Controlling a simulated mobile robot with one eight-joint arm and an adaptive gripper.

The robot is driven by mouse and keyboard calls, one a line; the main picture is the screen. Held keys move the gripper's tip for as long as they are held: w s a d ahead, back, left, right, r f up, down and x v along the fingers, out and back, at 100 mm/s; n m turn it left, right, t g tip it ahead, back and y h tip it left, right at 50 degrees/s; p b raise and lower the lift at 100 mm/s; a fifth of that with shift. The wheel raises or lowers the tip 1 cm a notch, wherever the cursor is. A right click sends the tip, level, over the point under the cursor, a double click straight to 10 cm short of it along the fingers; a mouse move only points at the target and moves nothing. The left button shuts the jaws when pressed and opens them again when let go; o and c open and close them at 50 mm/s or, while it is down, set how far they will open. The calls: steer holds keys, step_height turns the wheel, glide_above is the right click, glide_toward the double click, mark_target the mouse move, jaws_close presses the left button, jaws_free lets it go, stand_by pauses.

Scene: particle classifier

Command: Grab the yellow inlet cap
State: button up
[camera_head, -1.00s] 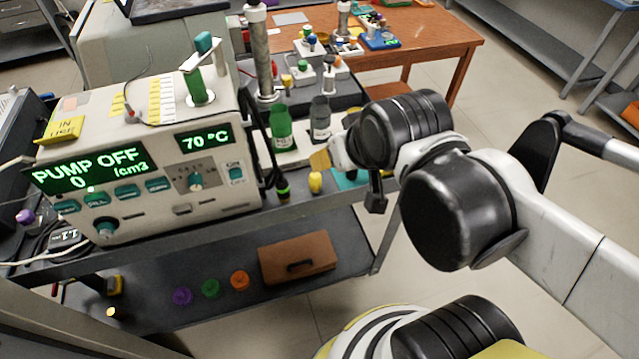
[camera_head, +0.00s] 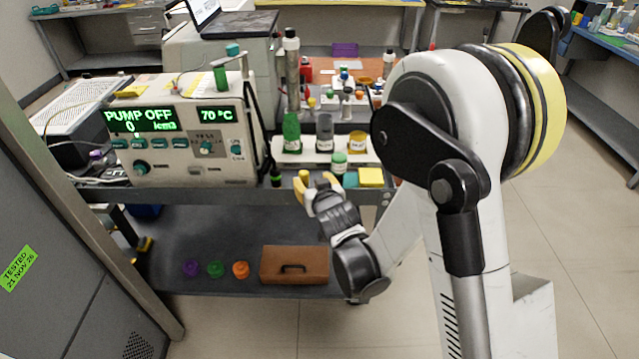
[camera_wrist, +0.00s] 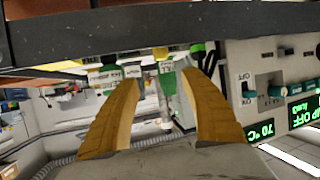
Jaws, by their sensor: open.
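A small yellow cap (camera_head: 304,177), which looks like the inlet cap, stands at the front edge of the cart's top, right of a dark green-banded bottle (camera_head: 276,176). My gripper (camera_head: 320,183) is at the cart's front edge, just right of the cap and partly overlapping it in the head view. In the upside-down wrist view, its tan fingers (camera_wrist: 162,80) are spread apart with nothing held between them. The yellow cap (camera_wrist: 160,53) shows beyond the fingertips, roughly in line with the gap. I cannot tell the exact distance.
The pump box (camera_head: 180,140) stands left. Green (camera_head: 291,135), grey (camera_head: 325,133) and amber (camera_head: 357,142) bottles stand behind the cap. Purple, green and orange caps (camera_head: 215,269) and a brown box (camera_head: 294,265) are on the lower shelf. Floor before the cart is clear.

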mark_target(304, 173)
steer(key=b+x, duration=0.1)
steer(key=x, duration=0.5)
steer(key=shift+s+a+f+b, duration=0.15)
steer(key=shift+s+f+b, duration=0.05)
steer(key=shift+f+b, duration=0.2)
steer(key=b+x, duration=0.2)
steer(key=x, duration=0.2)
steer(key=shift+w+f, duration=0.15)
steer(key=shift+w, duration=0.1)
steer(key=shift+w+a+b, duration=0.1)
steer(key=shift+w+b, duration=0.15)
steer(key=shift+b, duration=0.05)
jaws_close()
